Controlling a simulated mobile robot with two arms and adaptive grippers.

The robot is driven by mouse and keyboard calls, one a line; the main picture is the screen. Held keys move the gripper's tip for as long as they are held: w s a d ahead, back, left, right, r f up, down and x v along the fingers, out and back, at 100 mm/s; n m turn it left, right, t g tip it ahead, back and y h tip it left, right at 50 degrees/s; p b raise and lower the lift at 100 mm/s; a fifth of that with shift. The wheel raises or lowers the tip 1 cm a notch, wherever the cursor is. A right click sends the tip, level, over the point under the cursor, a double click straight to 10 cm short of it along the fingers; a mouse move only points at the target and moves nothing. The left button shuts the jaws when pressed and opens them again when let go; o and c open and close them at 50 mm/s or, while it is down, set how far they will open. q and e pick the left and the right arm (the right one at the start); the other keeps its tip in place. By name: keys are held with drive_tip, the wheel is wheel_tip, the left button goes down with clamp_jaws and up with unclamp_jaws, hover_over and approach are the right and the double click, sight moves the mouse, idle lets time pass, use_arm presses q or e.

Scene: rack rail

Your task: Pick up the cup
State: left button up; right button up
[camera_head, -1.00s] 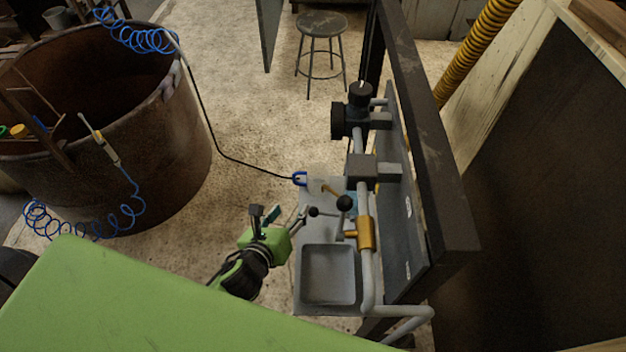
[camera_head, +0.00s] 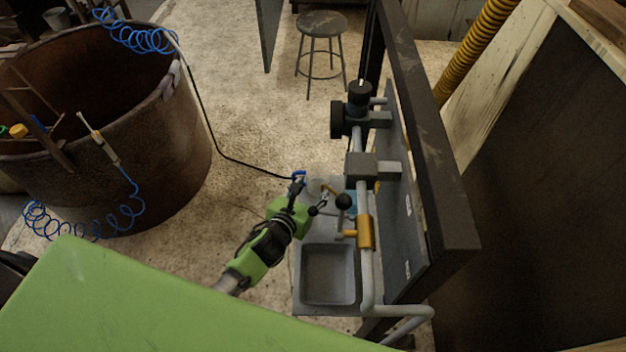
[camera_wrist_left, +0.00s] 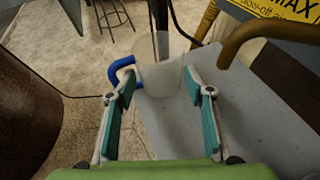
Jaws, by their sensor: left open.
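The cup (camera_wrist_left: 162,76) is pale and looks translucent, with a blue handle at its left in the left wrist view. It stands upright near the far end of a grey shelf. In the head view the blue handle (camera_head: 299,176) shows best, and the cup's body is hard to make out. My left gripper (camera_head: 310,192) is open and reaches toward the cup from the front left. In the left wrist view its teal-padded fingers (camera_wrist_left: 160,92) are spread, with the cup ahead between their tips. I cannot tell whether they touch it. My right gripper is not in view.
The grey shelf (camera_head: 300,309) has a square basin (camera_head: 328,275) at its near end. Pipes, an orange fitting (camera_head: 365,232) and a black ball knob (camera_head: 343,201) stand close at its right. A dark cable hangs just beyond the cup. A large rusty drum (camera_head: 160,160) is at left.

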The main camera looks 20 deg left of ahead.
sight(314, 186)
use_arm(q)
drive_tip(key=x, duration=0.4)
drive_tip(key=c, duration=0.8)
drive_tip(key=shift+r, duration=0.15)
